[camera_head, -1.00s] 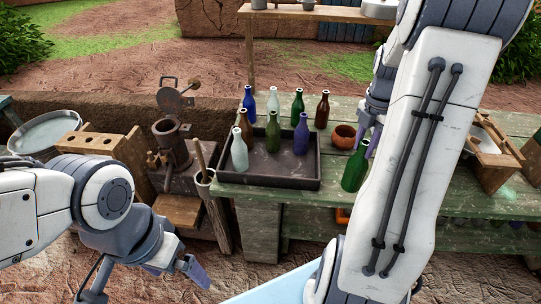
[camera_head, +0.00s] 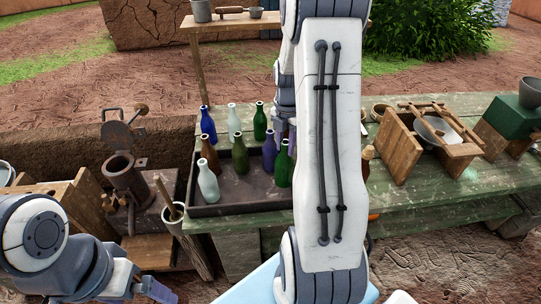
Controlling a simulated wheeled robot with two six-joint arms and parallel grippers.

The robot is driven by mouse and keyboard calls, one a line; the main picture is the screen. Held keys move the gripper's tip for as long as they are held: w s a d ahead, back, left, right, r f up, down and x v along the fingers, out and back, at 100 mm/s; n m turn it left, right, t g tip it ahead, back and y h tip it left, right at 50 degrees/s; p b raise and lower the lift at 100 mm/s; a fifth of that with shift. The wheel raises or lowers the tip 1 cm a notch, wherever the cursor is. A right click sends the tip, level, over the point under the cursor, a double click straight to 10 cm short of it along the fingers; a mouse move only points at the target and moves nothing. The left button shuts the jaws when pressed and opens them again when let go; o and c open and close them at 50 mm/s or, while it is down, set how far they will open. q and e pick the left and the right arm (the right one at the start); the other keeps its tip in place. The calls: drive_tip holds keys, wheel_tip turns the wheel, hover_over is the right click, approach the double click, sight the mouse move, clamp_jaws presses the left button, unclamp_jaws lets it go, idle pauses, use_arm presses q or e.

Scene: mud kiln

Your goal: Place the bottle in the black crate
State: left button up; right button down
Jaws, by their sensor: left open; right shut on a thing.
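The black crate (camera_head: 240,207) sits on the green table, its right end hidden behind my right arm. My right gripper (camera_head: 284,131), largely covered by my own arm, is shut on a dark green bottle (camera_head: 283,168). The bottle is upright at the right part of the crate; I cannot tell whether its base touches the crate floor. Inside the crate stand a pale bottle (camera_head: 208,184), a brown bottle (camera_head: 209,154), an olive bottle (camera_head: 240,158) and a purple bottle (camera_head: 269,152). My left gripper (camera_head: 142,285) is open and empty at the lower left, away from the crate.
A brown bottle (camera_head: 366,162) shows partly right of my arm. A wooden frame (camera_head: 395,148) stands farther right. A pot with sticks (camera_head: 174,216) is left of the table.

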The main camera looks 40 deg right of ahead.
wheel_tip(320, 180, down, 6)
drive_tip(key=w+a+p, duration=0.1)
drive_tip(key=w+a, duration=0.1)
drive_tip(key=shift+w+p, duration=0.2)
drive_tip(key=shift+p, duration=0.15)
drive_tip(key=c, duration=0.6)
unclamp_jaws()
drive_tip(key=shift+f, duration=0.1)
drive_tip(key=shift+o, duration=0.2)
